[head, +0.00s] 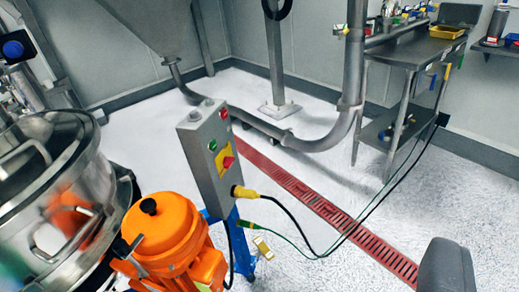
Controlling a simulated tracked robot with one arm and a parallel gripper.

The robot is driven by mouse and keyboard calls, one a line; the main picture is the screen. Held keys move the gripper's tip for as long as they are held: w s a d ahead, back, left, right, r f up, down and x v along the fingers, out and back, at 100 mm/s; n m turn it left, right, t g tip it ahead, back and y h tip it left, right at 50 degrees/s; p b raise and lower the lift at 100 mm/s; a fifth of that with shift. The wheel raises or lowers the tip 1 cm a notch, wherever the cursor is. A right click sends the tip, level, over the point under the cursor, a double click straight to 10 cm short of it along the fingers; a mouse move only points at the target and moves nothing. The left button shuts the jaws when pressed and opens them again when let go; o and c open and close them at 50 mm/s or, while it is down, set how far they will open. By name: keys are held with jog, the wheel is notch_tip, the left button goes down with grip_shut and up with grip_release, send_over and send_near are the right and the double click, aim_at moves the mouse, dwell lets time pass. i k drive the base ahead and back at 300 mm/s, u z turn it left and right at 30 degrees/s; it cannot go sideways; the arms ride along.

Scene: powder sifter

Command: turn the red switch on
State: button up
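The red switch (228,162) is a small red knob on a yellow plate, on the front face of an upright grey control box (205,165) near the middle of the head view. Its exact turn position is too small to tell. A green button (212,146) sits above it to the left and a red button (223,114) near the top of the box. A dark grey rounded part at the bottom right edge looks like part of my gripper (447,270). It is well to the right of the box and apart from it. The rest of the gripper is out of view.
An orange motor (168,245) and a shiny steel sifter drum (45,190) stand left of the box. Cables (290,215) run from its lower right across the floor. A red floor grate (330,210) and a steel table (415,52) lie beyond. Floor to the right is mostly clear.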

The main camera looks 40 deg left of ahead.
aim_at(228, 161)
jog(key=u, duration=0.35)
jog(key=i, duration=0.85)
jog(key=u, duration=0.75)
